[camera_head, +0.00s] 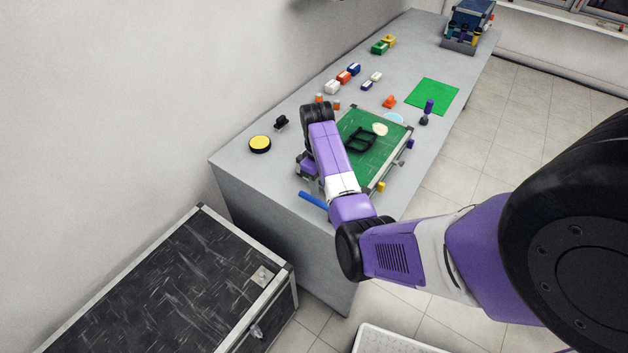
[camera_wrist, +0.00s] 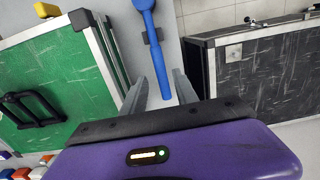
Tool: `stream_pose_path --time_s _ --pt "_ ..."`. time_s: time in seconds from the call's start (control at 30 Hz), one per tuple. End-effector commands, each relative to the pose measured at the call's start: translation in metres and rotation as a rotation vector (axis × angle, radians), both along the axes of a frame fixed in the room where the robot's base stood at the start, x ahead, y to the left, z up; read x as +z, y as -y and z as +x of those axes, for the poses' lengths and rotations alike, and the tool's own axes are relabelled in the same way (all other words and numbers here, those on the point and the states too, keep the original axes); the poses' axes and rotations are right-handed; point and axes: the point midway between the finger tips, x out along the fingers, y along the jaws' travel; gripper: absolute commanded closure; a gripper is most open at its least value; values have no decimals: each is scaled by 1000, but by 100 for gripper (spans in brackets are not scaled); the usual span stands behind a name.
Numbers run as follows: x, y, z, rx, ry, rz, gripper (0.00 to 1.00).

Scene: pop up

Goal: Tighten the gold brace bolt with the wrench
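A blue wrench (camera_head: 314,200) lies near the table's front edge. In the head view my arm mostly hides the gripper. A gold-yellow piece (camera_head: 381,187), perhaps the brace bolt, sits at the near right edge of the green-topped case (camera_head: 368,165). It seems to show in the wrist view (camera_wrist: 46,10) at the case's corner.
The grey table (camera_head: 240,165) also holds a yellow-black disc (camera_head: 260,144), coloured blocks (camera_head: 344,77), a green mat (camera_head: 432,96) and a blue bin (camera_head: 470,18) at the far end. A black metal-edged chest (camera_head: 170,290) stands in front of the table, at left. A wall borders the table's left.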

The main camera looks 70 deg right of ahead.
Motion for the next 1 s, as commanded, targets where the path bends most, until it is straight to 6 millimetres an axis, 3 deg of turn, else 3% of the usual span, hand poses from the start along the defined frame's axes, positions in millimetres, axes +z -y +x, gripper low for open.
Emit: stream_pose_path --time_s 0.27,0.53,0.9,1.0 --pt "-17 0 0 2 2 -2 65" --pt "-55 0 -2 1 1 -2 65" --pt "-84 0 -3 1 4 -5 65" --pt "-78 0 -2 1 4 -5 82"
